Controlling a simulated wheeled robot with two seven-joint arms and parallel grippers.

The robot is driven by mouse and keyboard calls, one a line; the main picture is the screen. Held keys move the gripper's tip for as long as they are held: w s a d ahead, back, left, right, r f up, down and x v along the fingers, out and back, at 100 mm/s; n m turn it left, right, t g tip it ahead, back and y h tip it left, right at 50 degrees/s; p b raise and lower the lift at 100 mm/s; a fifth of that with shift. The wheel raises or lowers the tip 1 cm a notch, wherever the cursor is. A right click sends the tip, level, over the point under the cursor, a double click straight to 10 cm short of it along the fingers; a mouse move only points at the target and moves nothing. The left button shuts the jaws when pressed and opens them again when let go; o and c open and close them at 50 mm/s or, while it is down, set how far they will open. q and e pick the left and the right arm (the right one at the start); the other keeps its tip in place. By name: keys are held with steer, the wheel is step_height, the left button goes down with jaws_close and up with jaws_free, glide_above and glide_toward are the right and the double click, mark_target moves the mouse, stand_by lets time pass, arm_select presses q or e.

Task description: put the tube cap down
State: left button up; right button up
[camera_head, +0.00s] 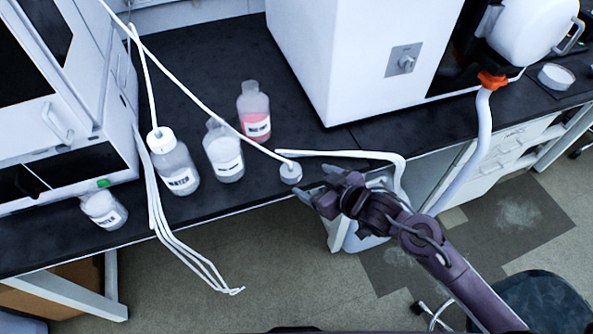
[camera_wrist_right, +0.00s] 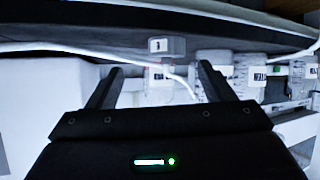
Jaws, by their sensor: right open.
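The white tube cap (camera_head: 291,172) is at the front edge of the dark bench, with a thin white tube running from it up to the left. In the right wrist view a small grey-white piece that looks like the cap (camera_wrist_right: 167,48) shows just beyond the fingertips. My right gripper (camera_head: 318,192) is just right of the cap, open, with a visible gap to it. Its two fingers stand apart in the wrist view (camera_wrist_right: 158,78), with no object clearly gripped. My left gripper is not in view.
A large white instrument (camera_head: 350,60) stands behind.

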mark_target(291, 169)
steer(key=n+y, duration=0.1)
steer(key=f+g+y, duration=0.1)
steer(key=shift+w+a+n+y, duration=0.15)
steer(key=shift+w+n+y, duration=0.2)
steer(key=shift+n+y, duration=0.05)
steer(key=shift+g, duration=0.3)
steer(key=x, duration=0.7)
steer(key=shift+w+a+r+p, duration=0.2)
steer(key=shift+w+p, duration=0.1)
steer(key=shift+w, duration=0.3)
steer(key=c, duration=1)
steer(key=shift+c, duration=0.4)
steer(key=shift+r, duration=0.2)
